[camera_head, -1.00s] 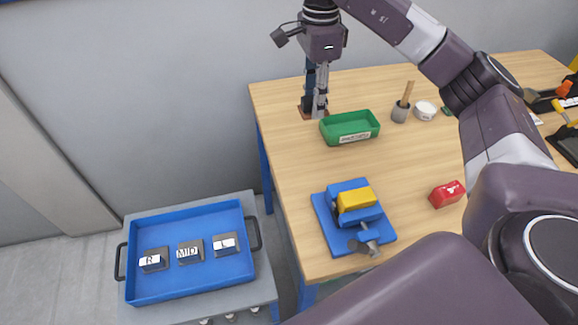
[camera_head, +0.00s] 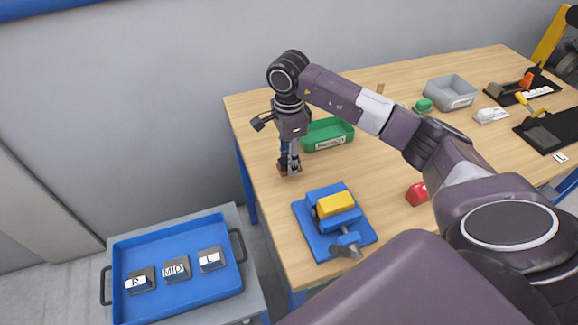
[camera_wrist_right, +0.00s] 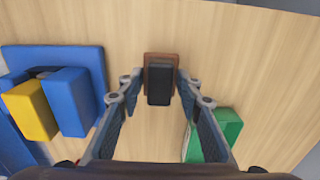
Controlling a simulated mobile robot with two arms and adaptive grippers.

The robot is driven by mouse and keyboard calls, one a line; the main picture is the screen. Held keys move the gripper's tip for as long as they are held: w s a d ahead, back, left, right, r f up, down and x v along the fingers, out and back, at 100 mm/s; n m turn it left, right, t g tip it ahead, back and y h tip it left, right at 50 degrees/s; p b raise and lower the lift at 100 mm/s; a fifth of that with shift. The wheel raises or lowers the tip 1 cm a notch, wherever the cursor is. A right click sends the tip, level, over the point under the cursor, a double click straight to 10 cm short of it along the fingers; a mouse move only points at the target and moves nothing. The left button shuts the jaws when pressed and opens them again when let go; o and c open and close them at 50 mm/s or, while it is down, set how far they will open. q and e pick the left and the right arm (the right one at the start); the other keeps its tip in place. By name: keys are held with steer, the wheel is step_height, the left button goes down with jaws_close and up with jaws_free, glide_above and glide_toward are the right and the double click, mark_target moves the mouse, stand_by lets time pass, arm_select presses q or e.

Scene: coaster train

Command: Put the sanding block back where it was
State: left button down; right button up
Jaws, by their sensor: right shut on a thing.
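My right gripper (camera_head: 289,166) points down over the left part of the wooden table. It is shut on the sanding block, a brown base with a black top, which shows between the fingertips in the wrist view (camera_wrist_right: 159,84). In the head view only a bit of its brown base (camera_head: 283,172) shows under the fingers. I cannot tell whether it touches the table. The green tray (camera_head: 330,143) is just behind and right of the gripper. The blue vise (camera_head: 318,240), with a yellow block (camera_head: 336,205) in it, is nearer. My left gripper is not in view.
A red block (camera_head: 416,194) sits right of the vise. A grey bin (camera_head: 452,94), a green piece (camera_head: 424,105) and tools on black mats (camera_head: 540,131) are farther right. A blue tray (camera_head: 190,291) with labelled blocks stands lower left. Bare table lies between gripper and vise.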

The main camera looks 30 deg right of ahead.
step_height(320, 180, down, 3)
steer(key=shift+s+f+p, duration=0.1)
steer(key=shift+f+p, duration=0.1)
steer(key=shift+p, duration=0.2)
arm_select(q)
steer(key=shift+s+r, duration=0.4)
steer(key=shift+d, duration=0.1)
arm_select(e)
steer(key=shift+f, duration=0.1)
steer(key=shift+f+b, duration=0.15)
steer(key=shift+b, duration=0.15)
steer(key=o, duration=1.1)
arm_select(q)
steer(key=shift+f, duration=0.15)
arm_select(e)
steer(key=shift+r, duration=0.2)
